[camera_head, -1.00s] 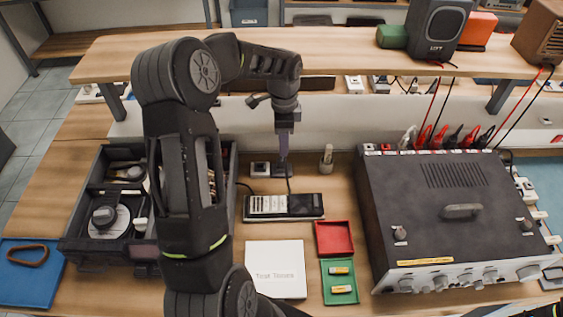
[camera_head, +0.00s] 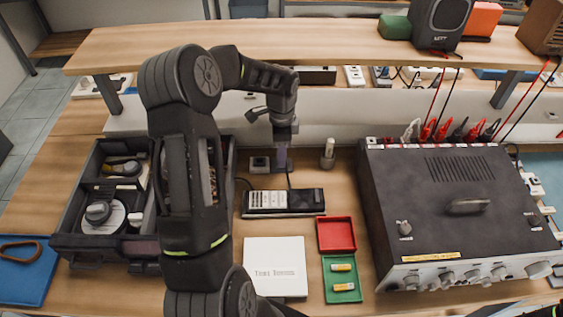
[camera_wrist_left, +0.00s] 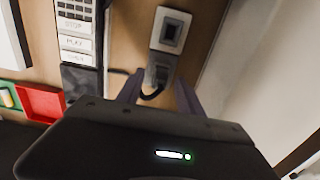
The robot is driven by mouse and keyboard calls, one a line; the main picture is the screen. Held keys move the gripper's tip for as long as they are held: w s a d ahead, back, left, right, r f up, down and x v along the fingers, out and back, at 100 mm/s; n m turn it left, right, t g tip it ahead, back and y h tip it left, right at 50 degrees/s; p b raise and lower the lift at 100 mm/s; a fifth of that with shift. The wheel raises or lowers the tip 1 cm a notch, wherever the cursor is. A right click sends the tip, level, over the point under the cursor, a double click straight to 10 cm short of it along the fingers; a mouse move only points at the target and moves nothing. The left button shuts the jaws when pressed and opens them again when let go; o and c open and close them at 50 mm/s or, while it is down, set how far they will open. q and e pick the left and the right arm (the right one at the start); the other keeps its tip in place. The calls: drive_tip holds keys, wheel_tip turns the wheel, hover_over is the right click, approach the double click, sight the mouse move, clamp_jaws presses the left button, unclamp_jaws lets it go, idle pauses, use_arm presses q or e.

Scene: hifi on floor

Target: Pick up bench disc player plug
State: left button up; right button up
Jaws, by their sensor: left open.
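The bench disc player (camera_head: 284,203) is a flat dark box with pale labelled buttons, lying on the bench; its buttons (camera_wrist_left: 75,30) show at the upper left of the left wrist view. A dark plug (camera_wrist_left: 160,72) with a curved black cable sits at the lower end of a pale socket block (camera_wrist_left: 170,30). The block also shows in the head view (camera_head: 259,163). My left gripper (camera_wrist_left: 158,92) is open, with one finger on each side of the plug in that picture; I cannot tell whether they touch it. In the head view my left gripper (camera_head: 282,165) points down behind the player. My right gripper is not in view.
A red tray (camera_head: 335,234) and a green tray (camera_head: 342,280) lie in front of the player. A large dark power unit (camera_head: 450,200) stands at right, a dark parts box (camera_head: 75,215) at left. A small upright bottle (camera_head: 328,155) is close to the gripper; a shelf (camera_head: 300,52) overhangs behind.

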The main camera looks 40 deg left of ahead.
use_arm(q)
drive_tip(key=shift+r, duration=0.1)
drive_tip(key=shift+c, duration=0.2)
clamp_jaws()
idle(0.5)
